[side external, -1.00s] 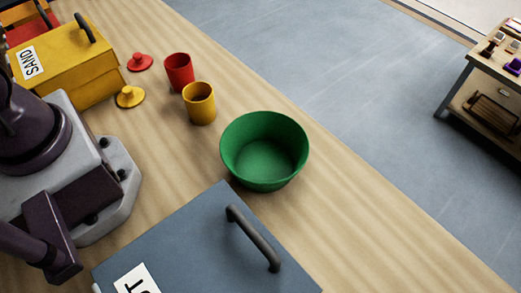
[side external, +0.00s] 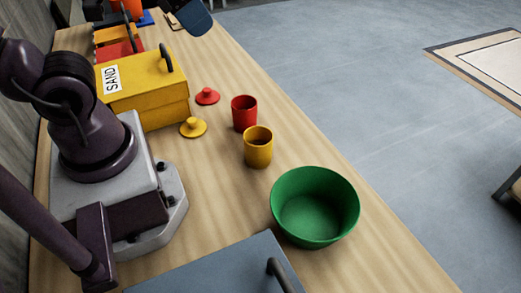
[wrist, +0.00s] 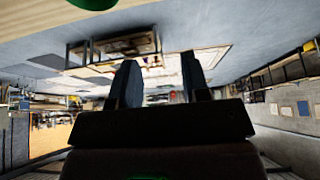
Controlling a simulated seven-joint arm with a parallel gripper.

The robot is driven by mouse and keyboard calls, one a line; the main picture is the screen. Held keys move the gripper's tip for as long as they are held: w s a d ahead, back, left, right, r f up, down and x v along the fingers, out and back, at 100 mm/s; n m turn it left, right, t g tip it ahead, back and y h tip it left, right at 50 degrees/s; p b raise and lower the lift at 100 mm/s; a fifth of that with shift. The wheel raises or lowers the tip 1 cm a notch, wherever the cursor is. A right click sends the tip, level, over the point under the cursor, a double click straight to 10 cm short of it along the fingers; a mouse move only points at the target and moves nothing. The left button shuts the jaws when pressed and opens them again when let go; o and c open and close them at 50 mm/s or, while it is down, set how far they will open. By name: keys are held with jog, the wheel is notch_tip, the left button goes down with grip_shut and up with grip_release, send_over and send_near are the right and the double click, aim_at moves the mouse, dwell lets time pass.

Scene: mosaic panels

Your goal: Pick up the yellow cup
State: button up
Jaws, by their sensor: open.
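The yellow cup (side external: 258,147) stands upright on the wooden table in the side view, its open top facing up. A red cup (side external: 244,113) stands just behind it, and a green bowl (side external: 315,207) stands in front to the right. In the wrist view, my gripper (wrist: 158,72) shows two dark fingers spread apart with nothing between them. The wrist view looks out across the room, and the yellow cup is not seen there. I cannot make out my gripper in the side view, so its distance from the cup is unclear.
A yellow lid (side external: 193,127) and a red lid (side external: 207,96) lie left of the cups. A yellow box marked SAND (side external: 150,95) stands behind them. A blue-grey box (side external: 220,270) with a handle is at the front. The wooden table right of the cups is clear.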

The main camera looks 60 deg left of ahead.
dwell(0.3)
jog(key=o, duration=1)
jog(key=shift+d, duration=0.1)
